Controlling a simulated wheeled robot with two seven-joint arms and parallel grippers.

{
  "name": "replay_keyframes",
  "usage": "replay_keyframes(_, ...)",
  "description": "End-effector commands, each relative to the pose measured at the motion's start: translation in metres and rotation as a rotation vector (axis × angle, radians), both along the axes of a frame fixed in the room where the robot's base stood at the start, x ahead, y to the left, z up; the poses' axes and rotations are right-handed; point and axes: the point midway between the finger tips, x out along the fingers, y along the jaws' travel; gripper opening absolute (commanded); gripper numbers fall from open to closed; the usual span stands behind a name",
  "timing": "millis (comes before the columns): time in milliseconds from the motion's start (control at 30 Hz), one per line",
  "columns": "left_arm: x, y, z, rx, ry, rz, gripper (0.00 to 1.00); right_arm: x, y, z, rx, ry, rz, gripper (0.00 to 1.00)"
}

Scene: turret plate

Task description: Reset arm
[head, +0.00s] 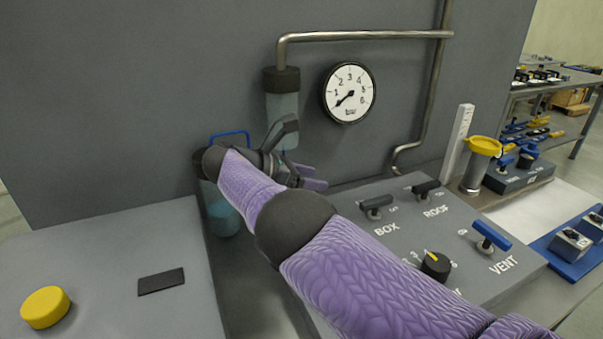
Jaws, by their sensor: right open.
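My right arm (375,275), in a purple knitted sleeve, comes in from the lower right and reaches to the middle of the head view. Its gripper (303,155) is open in front of the grey wall panel, just below the clear cylinder with a dark cap (283,104). I see nothing between its fingers, but the wrist partly hides them. I cannot tell whether it touches the cylinder. My left gripper is out of view.
A grey control box (405,230) with BOX, ROOF and VENT levers lies right of the gripper, partly under my arm. A round gauge (349,92) and a bent pipe (365,35) are on the wall. A blue-handled container (220,210) stands behind my wrist. A yellow button (45,307) is at left.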

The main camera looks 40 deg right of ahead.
Motion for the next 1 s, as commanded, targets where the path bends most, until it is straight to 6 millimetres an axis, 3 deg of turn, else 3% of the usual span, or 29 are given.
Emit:
replay_keyframes(467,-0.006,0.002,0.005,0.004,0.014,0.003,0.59,0.0,0.0,0.005,0.0,-0.001,0.001,0.62)
replay_keyframes(567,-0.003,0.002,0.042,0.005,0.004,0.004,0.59,-0.002,0.0,0.047,0.0,-0.012,0.0,0.62)
replay_keyframes(700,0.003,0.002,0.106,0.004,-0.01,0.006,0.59,-0.004,0.0,0.118,-0.001,-0.028,0.001,0.62)
replay_keyframes(1000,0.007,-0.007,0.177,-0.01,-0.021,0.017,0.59,-0.005,0.0,0.193,0.0,-0.038,0.0,0.62)
